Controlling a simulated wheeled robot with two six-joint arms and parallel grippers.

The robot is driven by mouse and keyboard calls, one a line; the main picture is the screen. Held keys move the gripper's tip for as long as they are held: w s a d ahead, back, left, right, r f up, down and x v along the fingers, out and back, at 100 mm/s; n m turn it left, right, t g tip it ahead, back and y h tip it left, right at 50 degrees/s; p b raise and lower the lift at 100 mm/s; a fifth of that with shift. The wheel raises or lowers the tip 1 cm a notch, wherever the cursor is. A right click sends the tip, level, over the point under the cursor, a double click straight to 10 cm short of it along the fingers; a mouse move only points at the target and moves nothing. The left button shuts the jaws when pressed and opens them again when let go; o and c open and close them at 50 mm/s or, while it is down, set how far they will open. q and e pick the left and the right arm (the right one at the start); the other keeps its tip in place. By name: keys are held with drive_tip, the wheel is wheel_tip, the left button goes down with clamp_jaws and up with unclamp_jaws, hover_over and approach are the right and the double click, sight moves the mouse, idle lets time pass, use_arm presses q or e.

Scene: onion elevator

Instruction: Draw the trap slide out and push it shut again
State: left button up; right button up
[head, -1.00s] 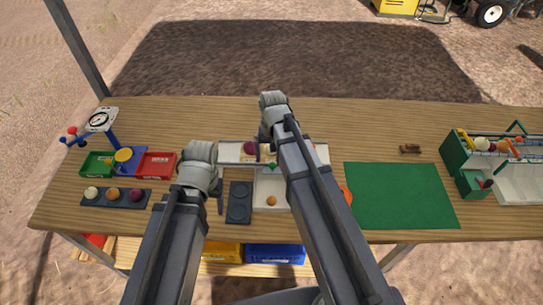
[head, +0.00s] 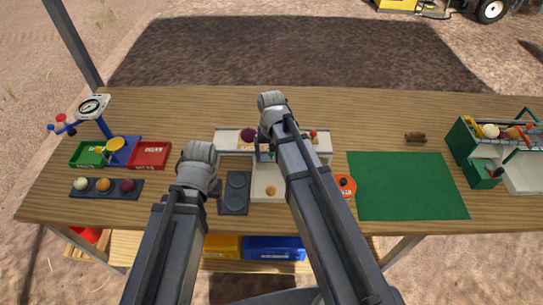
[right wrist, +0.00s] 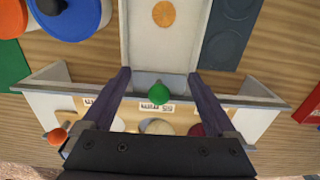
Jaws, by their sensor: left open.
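A white box (head: 228,148) with several coloured balls in its row stands mid-table, with a white tray (head: 259,184) in front. A green knob (right wrist: 159,93) sits where box and tray meet, by a small grey plate (right wrist: 146,80); I take this as the trap slide. My right gripper (right wrist: 159,74) is open, its two fingers on either side of the knob with gaps visible. In the head view my right arm hides much of the box. My left gripper (head: 217,194) is open and empty, just left of the dark two-ring plate (head: 235,193).
Green (head: 87,154) and red (head: 150,155) bins, a dial scale (head: 92,107) and a dark ball holder (head: 88,192) stand left. A green rack (head: 478,173) stands far right.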

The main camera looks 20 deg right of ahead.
drive_tip(key=c, duration=1)
drive_tip(key=shift+o, duration=0.2)
